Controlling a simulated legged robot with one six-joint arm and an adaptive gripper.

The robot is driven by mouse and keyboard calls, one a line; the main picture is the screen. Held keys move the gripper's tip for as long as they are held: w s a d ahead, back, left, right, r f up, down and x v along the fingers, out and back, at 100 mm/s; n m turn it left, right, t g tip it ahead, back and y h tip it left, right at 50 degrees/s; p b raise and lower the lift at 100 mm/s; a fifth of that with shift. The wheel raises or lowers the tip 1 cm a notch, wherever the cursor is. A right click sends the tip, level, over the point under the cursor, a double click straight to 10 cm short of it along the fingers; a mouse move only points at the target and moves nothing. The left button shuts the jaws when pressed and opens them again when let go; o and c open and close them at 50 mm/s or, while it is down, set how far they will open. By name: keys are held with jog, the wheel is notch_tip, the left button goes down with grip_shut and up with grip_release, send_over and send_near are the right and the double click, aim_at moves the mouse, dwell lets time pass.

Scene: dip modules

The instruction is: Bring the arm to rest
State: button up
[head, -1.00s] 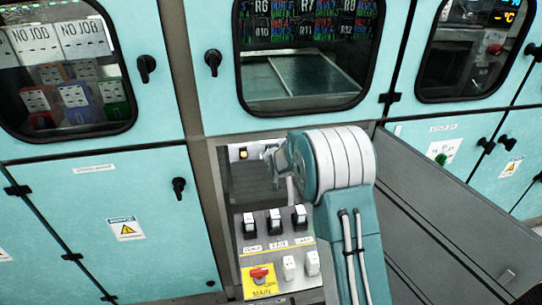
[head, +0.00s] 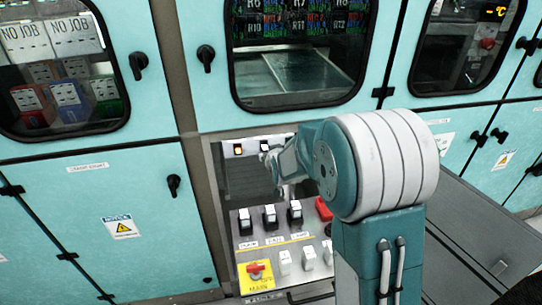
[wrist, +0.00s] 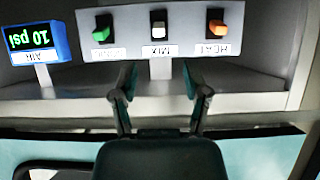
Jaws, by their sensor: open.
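In the wrist view, my gripper (wrist: 158,72) is open, its two dark fingers apart with nothing held between them. Beyond the fingers, a panel carries a green switch (wrist: 102,27), a white switch (wrist: 158,25) and an orange switch (wrist: 217,29), all upside down in this view. In the head view, my teal and white arm is bent in front of the cabinet opening. Its far end reaches left into the opening, and the gripper fingers cannot be made out clearly there.
Below the opening, a sloped panel holds several switches (head: 270,217), a yellow MAIN plate with a red knob (head: 258,269) and a red object (head: 323,208). Cabinet doors (head: 100,220) surround it. A blue 10 psi display (wrist: 37,40) stands left in the wrist view. A grey surface (head: 470,220) lies right.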

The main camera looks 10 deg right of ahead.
jog(key=s+r+g, duration=0.1)
jog(key=s+r, duration=0.4)
jog(key=s, duration=0.3)
jog(key=s+r+g, duration=0.2)
jog(key=s+r, duration=0.3)
jog(key=s, duration=0.2)
jog(key=s+g, duration=0.3)
jog(key=s, duration=1.9)
jog(key=shift+s+r+g, duration=0.3)
jog(key=shift+s+r, duration=0.1)
jog(key=shift+r, duration=0.05)
jog(key=shift+c, duration=0.2)
